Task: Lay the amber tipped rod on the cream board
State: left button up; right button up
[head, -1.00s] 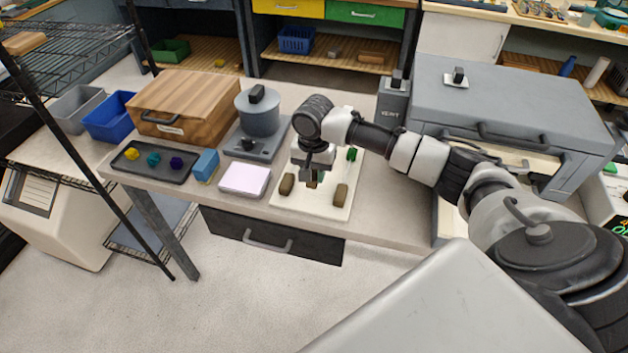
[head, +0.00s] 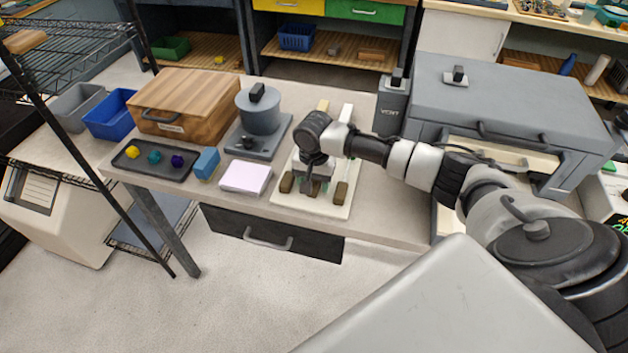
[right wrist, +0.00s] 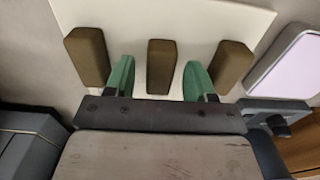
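The cream board (head: 318,208) lies on the bench near its front edge. Brown blocks stand on it, a left one (head: 286,182), a right one (head: 341,193) and a middle one (right wrist: 161,67). My right gripper (head: 315,187) is low over the board, pointing down. In the right wrist view its green fingers (right wrist: 160,72) are apart, one on each side of the middle block, with no rod visible between them. I cannot make out the amber tipped rod in either view. My left gripper is not in view.
Left of the board are a white pad (head: 246,177), a blue block (head: 206,163), a dark tray (head: 150,168) and a grey device with a round pot (head: 259,115). A wooden box (head: 190,103) stands behind. A large grey cabinet (head: 510,100) is at the right. Pale strips (head: 347,112) show behind my arm.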

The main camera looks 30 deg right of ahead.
jog(key=shift+r, duration=0.15)
notch_tip(320, 180, up, 12)
jog(key=shift+b, duration=0.4)
